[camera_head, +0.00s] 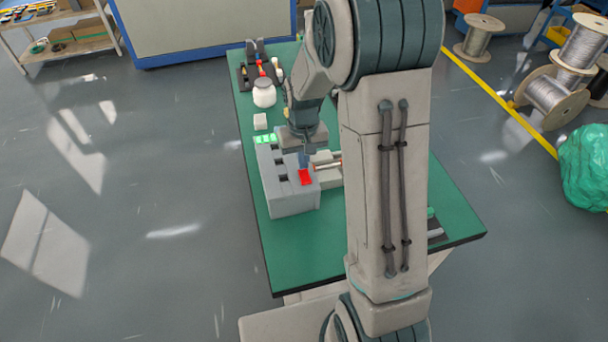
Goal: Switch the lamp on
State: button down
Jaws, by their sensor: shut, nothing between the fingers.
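A grey box (292,203) stands on the green table. Its top has several dark slots or switches in a row and a bright red piece (305,177) at its near end. I cannot tell whether the red piece is a switch or a lit lamp. A bright green piece (265,139) shows at the box's far end. My gripper (304,161) points down over the box, just beyond the red piece. It is shut and holds nothing. I cannot tell whether its tips touch the box. My arm hides the table to its right.
The green table (305,250) is clear in front of the box. Beside the gripper lies a pale block with a rod (328,166). Beyond stand a small white block (260,121), a white jar (264,93) and a dark tray (247,76) with small items.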

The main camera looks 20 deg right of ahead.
jog(key=shift+f+b, duration=0.65)
jog(key=shift+f, duration=0.2)
jog(key=shift+r, duration=0.1)
jog(key=shift+r+p, duration=2.45)
jog(key=shift+r, duration=1)
jog(key=s+r+t, duration=0.1)
jog(key=s+r, duration=0.6)
jog(key=s, duration=0.3)
jog(key=s+r+t, duration=0.2)
jog(key=s+r, duration=0.5)
jog(key=s, duration=0.3)
